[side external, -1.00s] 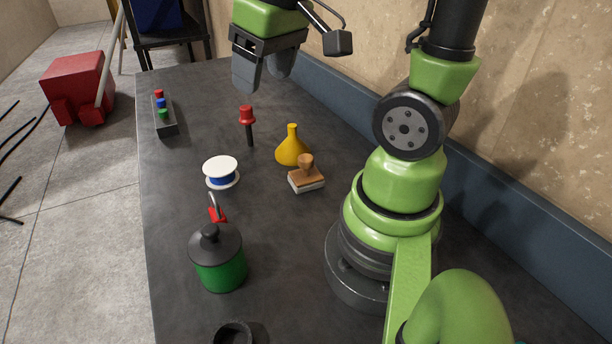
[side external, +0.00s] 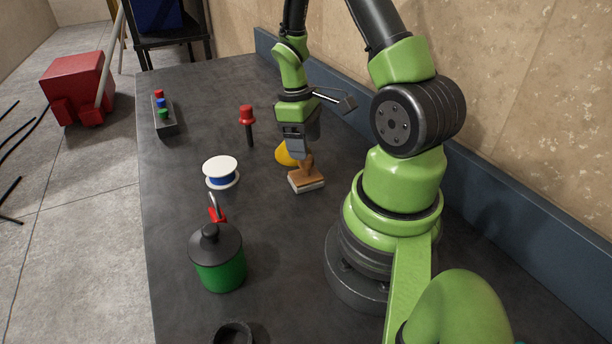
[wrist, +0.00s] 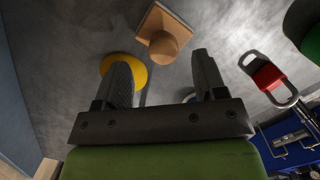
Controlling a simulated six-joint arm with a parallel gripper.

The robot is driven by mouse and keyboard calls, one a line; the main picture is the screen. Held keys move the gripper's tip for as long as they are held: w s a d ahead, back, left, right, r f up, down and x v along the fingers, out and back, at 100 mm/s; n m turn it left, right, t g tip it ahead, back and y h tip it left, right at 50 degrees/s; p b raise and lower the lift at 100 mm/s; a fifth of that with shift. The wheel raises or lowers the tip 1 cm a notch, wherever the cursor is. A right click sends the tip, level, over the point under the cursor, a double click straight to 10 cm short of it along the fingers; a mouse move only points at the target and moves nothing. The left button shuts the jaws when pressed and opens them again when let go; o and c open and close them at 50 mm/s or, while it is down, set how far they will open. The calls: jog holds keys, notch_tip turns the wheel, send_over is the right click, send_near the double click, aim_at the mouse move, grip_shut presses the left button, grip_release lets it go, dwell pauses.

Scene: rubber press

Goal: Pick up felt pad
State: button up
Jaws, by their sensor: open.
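A block with a rounded wooden handle, a flat brown top and a pale lower layer (side external: 306,182) stands on the dark bench. It is the thing most like a felt pad; I cannot tell for sure. My gripper (side external: 298,152) is open, pointing down, at or just above the handle in the side view. In the wrist view the block (wrist: 182,20) lies ahead of the open fingers (wrist: 162,72), its round knob roughly in line with the gap. Nothing shows between the fingers. I cannot tell whether a finger touches the handle.
A red-topped tool (side external: 247,118), white-and-blue spool (side external: 221,173), red padlock (side external: 217,214) and green jar (side external: 220,268) stand to the left. A button box (side external: 164,116) is farther back.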

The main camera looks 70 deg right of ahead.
aim_at(306, 171)
jog(key=f, duration=0.5)
jog(key=shift+s+a, duration=0.2)
jog(key=shift+r, duration=0.1)
jog(key=c, duration=1.1)
